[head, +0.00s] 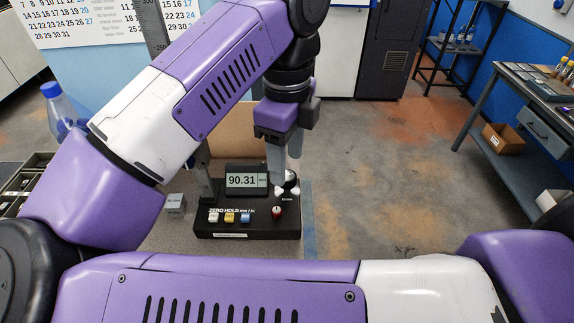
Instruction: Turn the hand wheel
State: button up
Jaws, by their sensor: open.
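A black gauge base (246,222) with a digital display (246,180) reading 90.31 stands on the bench. At the right of the display is a small dark round part with pale knobs (291,184), which looks like the hand wheel; my fingers partly hide it. My gripper (284,172) points down with its two grey fingers apart, tips at or just above this part. I cannot tell whether they touch it. A red knob (277,210) sits in front of it.
White, yellow and blue buttons (230,217) line the base front. A grey block (176,204) stands at its left. A graduated column (152,28) rises behind my arm. A blue-capped bottle (58,105) and a compartment tray (22,188) are at the left. Open floor lies beyond the bench at right.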

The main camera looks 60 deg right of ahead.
aim_at(287, 175)
jog(key=shift+f, duration=1.55)
grip_shut()
jog(key=shift+f, duration=0.1)
